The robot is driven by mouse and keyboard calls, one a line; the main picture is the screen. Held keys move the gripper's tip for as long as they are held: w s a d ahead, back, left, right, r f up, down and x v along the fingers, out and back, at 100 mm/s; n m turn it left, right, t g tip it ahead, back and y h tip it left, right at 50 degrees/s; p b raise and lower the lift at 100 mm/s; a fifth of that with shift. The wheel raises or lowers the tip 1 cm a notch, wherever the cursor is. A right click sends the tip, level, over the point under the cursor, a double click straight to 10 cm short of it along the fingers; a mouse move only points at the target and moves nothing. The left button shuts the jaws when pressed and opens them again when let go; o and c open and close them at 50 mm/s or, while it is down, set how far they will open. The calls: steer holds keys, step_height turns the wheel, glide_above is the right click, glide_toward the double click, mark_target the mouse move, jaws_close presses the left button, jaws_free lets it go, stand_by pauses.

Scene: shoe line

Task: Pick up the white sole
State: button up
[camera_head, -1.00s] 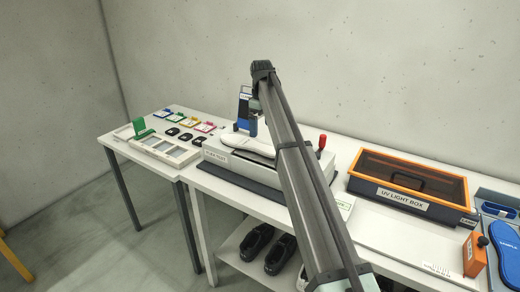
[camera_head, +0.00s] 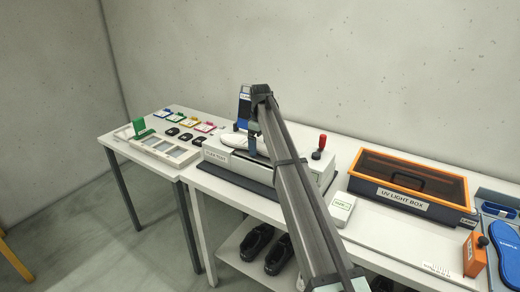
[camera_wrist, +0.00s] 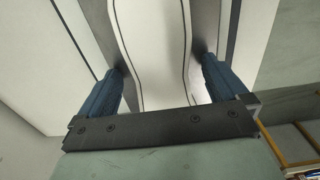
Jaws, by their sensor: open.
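The white sole (camera_head: 232,141) lies on top of the white flex tester (camera_head: 236,166) on the bench, partly hidden behind my arm in the head view. In the wrist view the white sole (camera_wrist: 156,50) runs lengthwise between my two blue fingers. My gripper (camera_wrist: 160,68) is open, with one finger on each side of the sole and a gap showing at each side. In the head view my gripper (camera_head: 252,150) is low over the sole. I cannot tell how far down the fingertips reach.
A red-knobbed lever (camera_head: 321,145) stands at the tester's right end. An orange-rimmed UV light box (camera_head: 408,185) is further right. A small white labelled box (camera_head: 342,208) sits in front. A tray (camera_head: 165,149) and small colored items fill the left table. Black shoes (camera_head: 265,250) stand on the shelf below.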

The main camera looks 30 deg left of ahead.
steer(key=shift+c, duration=0.4)
steer(key=c, duration=1.2)
steer(key=shift+r, duration=0.2)
